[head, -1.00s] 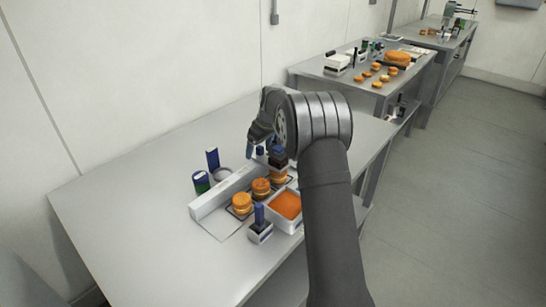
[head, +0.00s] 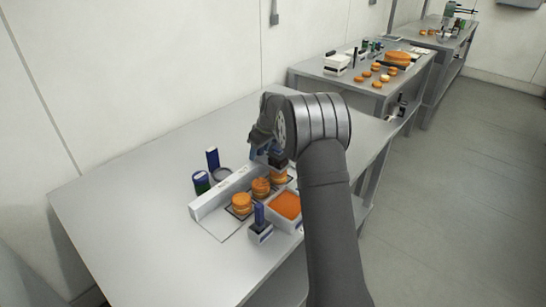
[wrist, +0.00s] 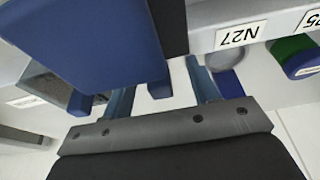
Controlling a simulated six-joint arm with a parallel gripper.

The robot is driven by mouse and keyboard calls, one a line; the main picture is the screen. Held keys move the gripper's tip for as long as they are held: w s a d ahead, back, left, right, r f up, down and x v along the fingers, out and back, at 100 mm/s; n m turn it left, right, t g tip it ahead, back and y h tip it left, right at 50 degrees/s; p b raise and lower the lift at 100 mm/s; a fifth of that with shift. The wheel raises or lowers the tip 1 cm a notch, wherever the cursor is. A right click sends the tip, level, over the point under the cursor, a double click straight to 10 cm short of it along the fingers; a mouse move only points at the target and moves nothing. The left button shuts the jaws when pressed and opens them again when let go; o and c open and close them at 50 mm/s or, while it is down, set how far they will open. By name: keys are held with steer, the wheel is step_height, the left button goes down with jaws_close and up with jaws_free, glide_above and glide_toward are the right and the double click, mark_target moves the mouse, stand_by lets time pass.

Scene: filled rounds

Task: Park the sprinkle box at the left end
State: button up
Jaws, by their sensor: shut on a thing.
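My gripper (head: 266,154) reaches down over the far end of the row of rounds, shut on a dark box with a blue upper part (head: 277,159), which I take for the sprinkle box. It stands at the farthest filled round (head: 280,177); whether it touches that round I cannot tell. In the wrist view the box's blue part (wrist: 85,45) fills the upper left, close to my gripper's fingers (wrist: 163,95). The arm and gripper hide part of the box. Two more filled rounds (head: 261,187) (head: 242,203) stand nearer in the row.
A long white rail (head: 222,194) runs behind the rounds; its N27 label shows in the wrist view (wrist: 240,36). An orange-filled tray (head: 297,220) and a blue-handled block (head: 261,236) stand in front. Bare table (head: 120,210) lies left.

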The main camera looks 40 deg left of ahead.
mark_target(202, 199)
steer(key=shift+s, duration=13.25)
steer(key=o, duration=0.9)
steer(key=shift+r, duration=3.55)
